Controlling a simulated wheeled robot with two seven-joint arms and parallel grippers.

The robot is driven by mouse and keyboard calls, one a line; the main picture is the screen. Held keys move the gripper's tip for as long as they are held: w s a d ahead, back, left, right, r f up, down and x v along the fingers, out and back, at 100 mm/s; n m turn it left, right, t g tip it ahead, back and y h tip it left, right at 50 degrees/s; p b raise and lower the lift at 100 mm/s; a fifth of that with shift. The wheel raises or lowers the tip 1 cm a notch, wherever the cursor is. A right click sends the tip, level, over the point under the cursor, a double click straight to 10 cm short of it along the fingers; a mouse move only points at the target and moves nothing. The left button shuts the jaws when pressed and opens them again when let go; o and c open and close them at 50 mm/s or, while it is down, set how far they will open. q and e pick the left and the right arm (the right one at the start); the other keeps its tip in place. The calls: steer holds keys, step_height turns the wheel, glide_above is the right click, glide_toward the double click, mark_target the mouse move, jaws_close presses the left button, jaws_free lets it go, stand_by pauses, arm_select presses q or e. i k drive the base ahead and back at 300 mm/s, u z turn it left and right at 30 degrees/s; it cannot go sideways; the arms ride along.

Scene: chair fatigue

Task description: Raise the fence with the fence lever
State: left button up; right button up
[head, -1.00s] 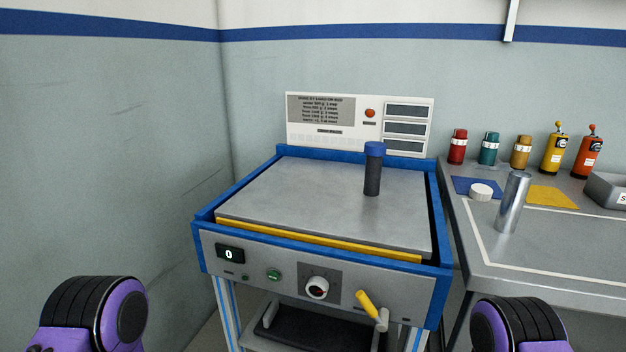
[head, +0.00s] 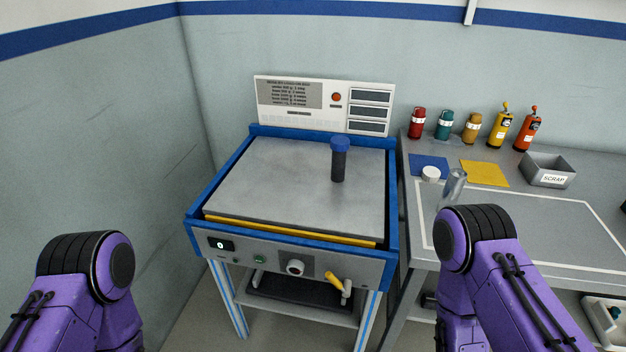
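The fence lever, with a yellow handle (head: 334,279), sticks out at the right of the blue machine's grey front panel (head: 272,262). A yellow strip (head: 290,232), which may be the fence, runs along the front edge of the machine's grey top plate (head: 300,185). It sits low, about level with the plate. Both of my purple arms show at the lower left and lower right, well apart from the lever.
A black cylinder with a blue cap (head: 339,160) stands on the plate. The right bench holds a metal cylinder (head: 453,187), a white puck (head: 430,174), several coloured bottles and a scrap bin (head: 548,170). A knob (head: 295,267) sits left of the lever. A wall closes the left side.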

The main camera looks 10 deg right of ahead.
mark_target(336, 283)
steer(key=z, duration=2.3)
steer(key=k, duration=1.25)
steer(key=u, duration=1.65)
steer(key=i, duration=0.5)
